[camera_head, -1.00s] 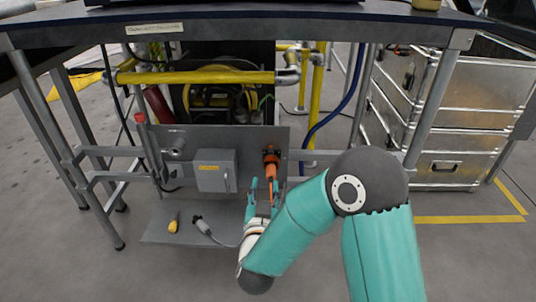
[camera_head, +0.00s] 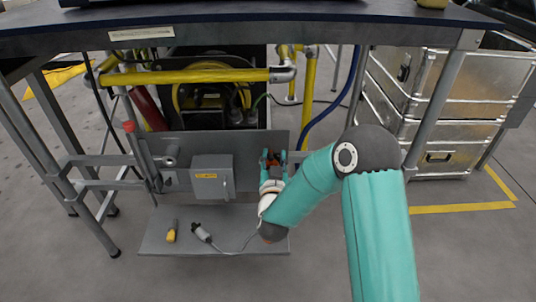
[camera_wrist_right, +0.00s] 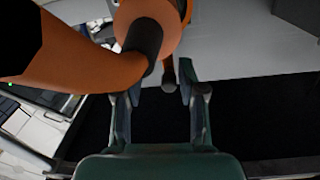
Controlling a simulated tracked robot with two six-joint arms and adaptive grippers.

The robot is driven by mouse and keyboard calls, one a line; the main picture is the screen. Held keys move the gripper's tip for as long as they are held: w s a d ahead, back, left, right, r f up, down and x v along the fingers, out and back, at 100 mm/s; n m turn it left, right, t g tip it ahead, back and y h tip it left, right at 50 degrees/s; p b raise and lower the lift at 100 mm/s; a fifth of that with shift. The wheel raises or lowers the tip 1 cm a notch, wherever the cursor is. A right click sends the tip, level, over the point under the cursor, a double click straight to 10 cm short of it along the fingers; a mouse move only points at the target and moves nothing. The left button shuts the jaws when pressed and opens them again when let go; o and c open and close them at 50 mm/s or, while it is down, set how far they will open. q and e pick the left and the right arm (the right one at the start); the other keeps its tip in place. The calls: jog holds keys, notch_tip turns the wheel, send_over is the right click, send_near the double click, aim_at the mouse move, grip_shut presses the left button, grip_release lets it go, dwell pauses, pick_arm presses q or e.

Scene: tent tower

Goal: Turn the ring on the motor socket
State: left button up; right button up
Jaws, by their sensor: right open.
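The orange motor socket (camera_head: 274,166) is on the upright grey panel, right of the grey box, and is mostly hidden by my right gripper (camera_head: 274,157). In the head view the two teal fingers stand apart on either side of it. In the right wrist view my right gripper (camera_wrist_right: 160,90) is open, with nothing clearly between its fingertips. A large orange body (camera_wrist_right: 155,12) with a dark band (camera_wrist_right: 143,38) lies just beyond the fingers, up and left. I cannot tell which part is the ring, or whether a finger touches it. My left gripper is out of view.
A grey box (camera_head: 212,177) with a yellow label is on the panel. A yellow-handled item (camera_head: 172,232) and a grey plug (camera_head: 202,233) with a cable lie on the lower shelf (camera_head: 222,215). Yellow pipes (camera_head: 190,75) and the tabletop (camera_head: 250,30) are above; metal cases (camera_head: 440,120) stand right.

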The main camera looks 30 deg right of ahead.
jog(key=shift+w+a, duration=0.1)
jog(key=shift+a, duration=0.1)
jog(key=shift+w+a, duration=0.1)
grip_shut()
jog(key=shift+d, duration=0.35)
jog(key=shift+a, duration=0.3)
